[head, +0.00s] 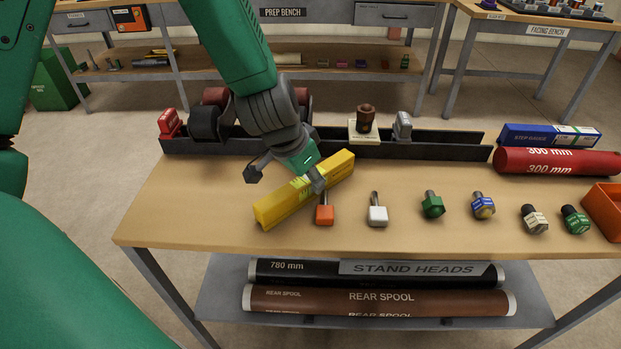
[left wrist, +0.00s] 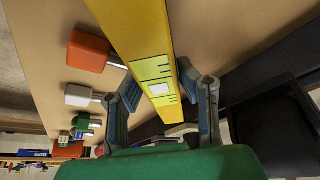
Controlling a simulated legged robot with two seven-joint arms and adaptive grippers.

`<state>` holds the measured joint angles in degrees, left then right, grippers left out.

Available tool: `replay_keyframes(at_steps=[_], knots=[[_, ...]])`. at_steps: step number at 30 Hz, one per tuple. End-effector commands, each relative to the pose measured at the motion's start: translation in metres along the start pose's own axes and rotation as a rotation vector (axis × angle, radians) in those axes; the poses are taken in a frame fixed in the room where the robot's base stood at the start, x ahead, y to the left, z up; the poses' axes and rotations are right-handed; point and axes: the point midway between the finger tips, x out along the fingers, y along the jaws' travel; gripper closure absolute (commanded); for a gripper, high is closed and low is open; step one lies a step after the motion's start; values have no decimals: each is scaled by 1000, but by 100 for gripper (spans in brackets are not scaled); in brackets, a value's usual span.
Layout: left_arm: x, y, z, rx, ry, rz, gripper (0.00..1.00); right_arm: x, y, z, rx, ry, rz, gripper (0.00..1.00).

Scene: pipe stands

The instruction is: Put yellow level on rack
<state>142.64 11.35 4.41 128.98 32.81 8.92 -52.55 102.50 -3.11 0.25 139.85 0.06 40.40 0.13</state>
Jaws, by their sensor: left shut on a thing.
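The yellow level (head: 276,206) is a long bar with a pale label, slanting over the left part of the bench top, its right end farther back. My left gripper (head: 316,180) is shut on it near its middle. In the left wrist view the level (left wrist: 139,30) runs between the two fingers of my left gripper (left wrist: 158,78). I cannot tell whether the level touches the bench. No thing labelled as a rack shows; a long dark tray (head: 445,151) lies along the bench's back edge. My right gripper is not in view.
An orange-headed tool (head: 324,215) and a white-headed one (head: 377,215) lie close in front of the level, with several more to the right. Black rollers (head: 205,123) stand at the back left. A red cylinder (head: 555,163) and a blue box (head: 530,134) lie at the right.

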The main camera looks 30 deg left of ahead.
Motion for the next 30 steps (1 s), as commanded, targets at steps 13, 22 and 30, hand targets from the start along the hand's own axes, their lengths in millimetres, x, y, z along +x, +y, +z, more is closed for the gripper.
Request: replay_keyframes(at_steps=[13, 22, 30], knots=[[3, 0, 1, -2, -1, 0, 51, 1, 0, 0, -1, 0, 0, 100], [-29, 0, -2, 1, 2, -2, 51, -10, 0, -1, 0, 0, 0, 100], [-88, -1, -2, -1, 3, -2, 51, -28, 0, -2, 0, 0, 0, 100]])
